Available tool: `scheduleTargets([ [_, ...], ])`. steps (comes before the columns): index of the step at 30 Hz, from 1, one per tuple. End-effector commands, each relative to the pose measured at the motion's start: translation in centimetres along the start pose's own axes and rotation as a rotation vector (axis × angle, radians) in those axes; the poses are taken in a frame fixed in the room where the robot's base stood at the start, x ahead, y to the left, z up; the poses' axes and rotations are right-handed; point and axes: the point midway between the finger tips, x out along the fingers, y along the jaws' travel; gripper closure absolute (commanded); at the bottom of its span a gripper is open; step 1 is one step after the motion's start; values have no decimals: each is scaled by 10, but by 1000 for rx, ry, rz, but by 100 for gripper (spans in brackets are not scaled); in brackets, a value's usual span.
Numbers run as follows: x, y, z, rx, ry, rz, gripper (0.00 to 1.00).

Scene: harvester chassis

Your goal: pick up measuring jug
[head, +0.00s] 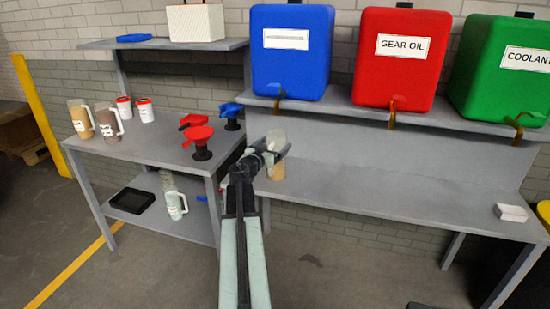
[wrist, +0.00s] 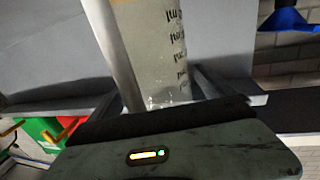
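A clear measuring jug (head: 277,172) with tan contents shows behind my gripper, apparently standing upright at the left end of the long grey bench (head: 400,195). My gripper (head: 275,155) is at the jug, and its fingers hide the jug's middle. In the wrist view the jug (wrist: 155,50), with dark scale marks, fills the space between the two fingers of my gripper (wrist: 155,95). A pale upright strip, probably its handle, shows at its left. The fingers stand on either side with what look like narrow gaps, so the gripper appears open around it.
Blue (head: 292,52), red (head: 401,58) and green (head: 503,85) tanks stand on the shelf above the bench. The left table (head: 150,150) holds jugs (head: 82,118), white tubs (head: 145,110) and red and blue funnels (head: 198,140). The bench middle is clear.

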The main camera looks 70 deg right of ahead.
Motion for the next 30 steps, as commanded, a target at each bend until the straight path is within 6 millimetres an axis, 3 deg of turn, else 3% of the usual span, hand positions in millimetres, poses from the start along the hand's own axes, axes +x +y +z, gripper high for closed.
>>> scheduleTargets([
  [1, 0, 0, 0, 0, 0, 0, 25],
  [9, -1, 0, 0, -1, 0, 0, 96],
  [19, -2, -2, -6, 0, 0, -2, 96],
  [28, -6, -10, -47, -1, 0, -13, 96],
  [30, -28, -7, -36, 0, 0, -16, 96],
])
